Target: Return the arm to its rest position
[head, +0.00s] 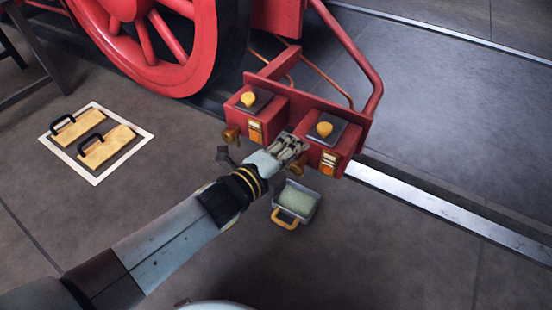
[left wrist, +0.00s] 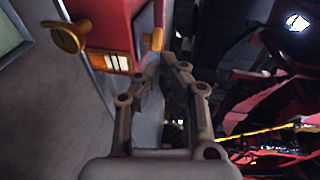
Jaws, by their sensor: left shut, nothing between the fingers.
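My left gripper (head: 291,149) is shut and empty. In the head view it reaches in from the lower left and stands in front of the gap between two red boxes on the locomotive. In the left wrist view its fingers (left wrist: 168,72) come together near the middle. The left red box (head: 257,110) and the right red box (head: 325,142) each carry a yellow knob on a dark plate and a small lit panel on the front. A red box also shows at the top left of the left wrist view (left wrist: 104,22). My right gripper is not in view.
A grey tray (head: 312,200) with a yellow handle and pale contents lies on the floor below the boxes. A white-framed mat (head: 98,179) with two black-handled yellow plates lies at left. A large red wheel (head: 190,62) stands behind. A rail (head: 450,213) runs right.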

